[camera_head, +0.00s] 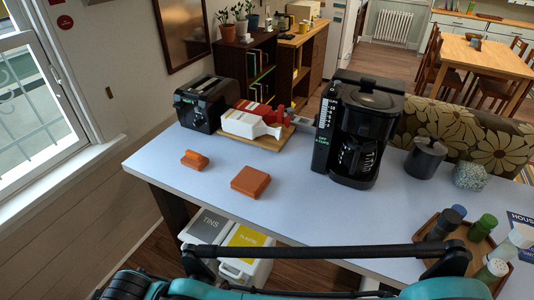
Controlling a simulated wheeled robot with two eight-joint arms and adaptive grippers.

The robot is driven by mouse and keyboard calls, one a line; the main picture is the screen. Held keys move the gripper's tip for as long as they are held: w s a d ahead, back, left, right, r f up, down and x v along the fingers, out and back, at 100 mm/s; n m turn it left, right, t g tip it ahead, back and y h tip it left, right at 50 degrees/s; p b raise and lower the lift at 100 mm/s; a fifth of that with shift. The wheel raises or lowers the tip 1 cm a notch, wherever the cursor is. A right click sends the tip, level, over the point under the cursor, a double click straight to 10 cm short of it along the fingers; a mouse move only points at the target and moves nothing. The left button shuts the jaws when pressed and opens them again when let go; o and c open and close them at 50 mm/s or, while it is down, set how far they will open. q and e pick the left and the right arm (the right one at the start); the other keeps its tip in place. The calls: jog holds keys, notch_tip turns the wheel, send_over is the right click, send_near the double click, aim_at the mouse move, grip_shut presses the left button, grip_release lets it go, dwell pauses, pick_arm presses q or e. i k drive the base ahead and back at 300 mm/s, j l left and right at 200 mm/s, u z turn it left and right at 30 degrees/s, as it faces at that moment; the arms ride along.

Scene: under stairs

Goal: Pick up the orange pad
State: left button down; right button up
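Two orange things lie apart on the pale blue-grey counter (300,215). One is a flat, square orange-brown block (250,181), pad-like in shape, near the front edge left of centre. The other is a smaller, rounded orange piece (194,160) to its left, with a raised part on top. I cannot tell for certain which one is the orange pad. Both lie uncovered. Teal and black parts of my own body cross the bottom of the view. Neither of my grippers shows.
A black toaster (202,104), a wooden tray (262,143) with red and white items, and a black coffee maker (357,130) stand behind. A dark canister (425,158) and a tray of bottles (433,228) stand right. White bins (240,270) sit below the front edge.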

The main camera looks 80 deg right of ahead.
aim_at(196, 161)
jog(key=z, duration=2.1)
jog(key=u, duration=3.4)
jog(key=z, duration=4.65)
